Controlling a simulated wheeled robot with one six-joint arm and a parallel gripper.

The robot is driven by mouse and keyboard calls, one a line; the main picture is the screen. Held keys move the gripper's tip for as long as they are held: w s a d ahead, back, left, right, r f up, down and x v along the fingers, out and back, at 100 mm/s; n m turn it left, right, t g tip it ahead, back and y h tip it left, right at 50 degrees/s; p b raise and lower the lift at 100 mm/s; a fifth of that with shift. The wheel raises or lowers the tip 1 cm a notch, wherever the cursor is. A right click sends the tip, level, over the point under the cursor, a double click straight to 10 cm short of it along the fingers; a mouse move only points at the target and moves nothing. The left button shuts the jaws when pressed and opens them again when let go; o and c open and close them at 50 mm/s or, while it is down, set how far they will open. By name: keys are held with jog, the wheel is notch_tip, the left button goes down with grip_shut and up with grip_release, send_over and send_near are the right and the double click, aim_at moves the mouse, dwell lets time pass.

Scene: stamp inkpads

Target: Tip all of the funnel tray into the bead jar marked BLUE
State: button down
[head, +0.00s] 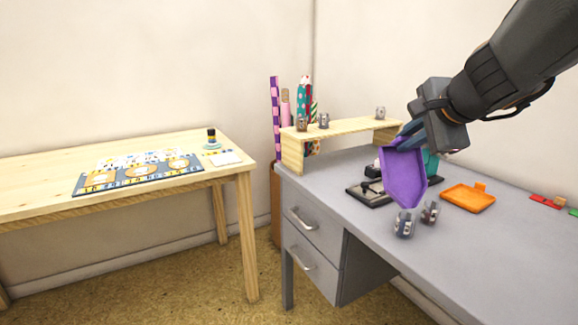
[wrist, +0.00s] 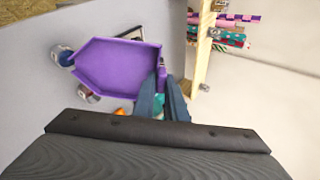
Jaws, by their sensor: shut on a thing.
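My gripper (head: 407,140) is shut on the purple funnel tray (head: 404,178) by its wide end, above the grey desk. The tray is tilted, with its pointed end down toward two small jars. In the wrist view, the gripper's fingers (wrist: 163,92) pinch the tray's corner (wrist: 115,70), and I see no beads in it. One jar (head: 403,224) stands just below the tray's tip, and another jar (head: 430,212) stands right beside it. In the wrist view, the jar by the tip (wrist: 62,54) shows some blue; the other jar (wrist: 86,93) is partly hidden. I cannot read either label.
An orange tray (head: 467,198) lies to the right on the desk. A black inkpad (head: 368,195) lies behind the purple tray. A wooden shelf (head: 345,129) at the back holds several small jars. A wooden table (head: 60,210) stands at left.

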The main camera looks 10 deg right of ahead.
jog(key=shift+w+d+f+g+p, duration=0.1)
jog(key=shift+w+f+g+p, duration=0.3)
jog(key=shift+p, duration=1.6)
jog(key=shift+w+a+f+g+p, duration=0.1)
jog(key=shift+w+g+p, duration=0.45)
jog(key=shift+p, duration=1.45)
jog(key=shift+w+d+f+g+p, duration=0.1)
jog(key=shift+w+f+g+p, duration=0.35)
jog(key=shift+p, duration=1.55)
jog(key=shift+w+f+g+p, duration=0.25)
jog(key=shift+w+p, duration=0.3)
jog(key=shift+p, duration=1.3)
jog(key=shift+w+r+p, duration=0.1)
jog(key=shift+r+p, duration=0.1)
jog(key=shift+p, duration=0.55)
jog(key=shift+w+f+g+p, duration=0.15)
jog(key=shift+w+g+p, duration=0.4)
jog(key=shift+p, duration=3.1)
jog(key=shift+w+d+g+p, duration=0.1)
jog(key=shift+w+g+p, duration=0.25)
jog(key=shift+p, duration=2.5)
jog(key=shift+g+p, duration=0.35)
jog(key=shift+p, duration=2.7)
jog(key=shift+w+p, duration=0.3)
jog(key=shift+p, duration=0.75)
